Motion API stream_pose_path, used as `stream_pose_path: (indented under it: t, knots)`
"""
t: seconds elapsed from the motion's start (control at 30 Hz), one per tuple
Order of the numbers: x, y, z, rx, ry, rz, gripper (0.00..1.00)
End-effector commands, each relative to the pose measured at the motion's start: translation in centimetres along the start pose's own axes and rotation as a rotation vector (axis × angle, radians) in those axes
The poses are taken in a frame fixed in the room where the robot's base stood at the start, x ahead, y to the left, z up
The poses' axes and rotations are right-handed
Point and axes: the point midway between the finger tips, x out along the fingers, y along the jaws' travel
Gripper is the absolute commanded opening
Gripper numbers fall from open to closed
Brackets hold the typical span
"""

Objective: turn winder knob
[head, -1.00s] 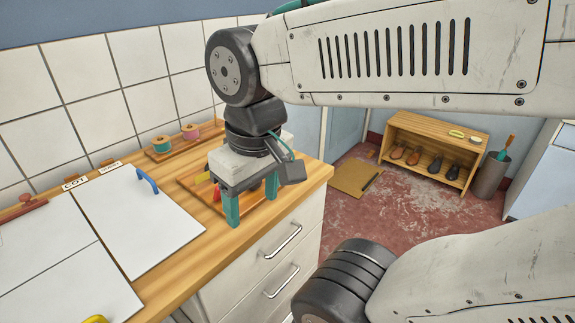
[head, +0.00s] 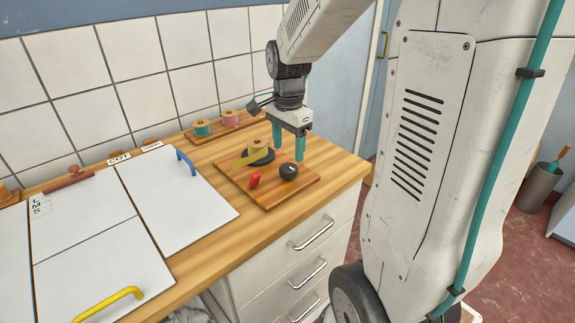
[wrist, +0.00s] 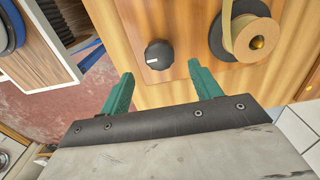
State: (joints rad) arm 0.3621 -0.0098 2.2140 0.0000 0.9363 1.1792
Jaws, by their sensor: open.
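The winder knob (head: 288,171) is black and round with a pale mark, on a wooden board on the counter. It also shows in the wrist view (wrist: 158,55), in line with the gap between the fingers and just past their tips. My gripper (head: 288,154) is open and empty, pointing down above the back of the board, behind the knob in the head view. Its teal fingers show in the wrist view (wrist: 160,71), apart from the knob. A spool of yellow ribbon (wrist: 252,39) sits on a black disc beside the knob.
A red piece (head: 254,180) stands on the board left of the knob. A tray (head: 232,130) with two thread spools lies by the tiled wall. White lidded panels with a blue handle (head: 186,161) and a yellow handle (head: 108,303) cover the left counter. The counter's right edge is close.

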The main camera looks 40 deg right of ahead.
Motion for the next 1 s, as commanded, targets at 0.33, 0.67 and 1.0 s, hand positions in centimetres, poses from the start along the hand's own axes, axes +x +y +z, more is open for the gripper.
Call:
stream_pose_path:
  t: [0.33, 0.67, 1.0]
  knots:
    - [5.3, 0.1, 0.1, -0.003, -0.001, 0.003, 0.63]
    - [6.3, 0.1, 0.1, -0.004, 0.0, 0.0, 0.63]
    - [6.3, 0.1, 0.1, -0.004, 0.0, 0.0, 0.19]
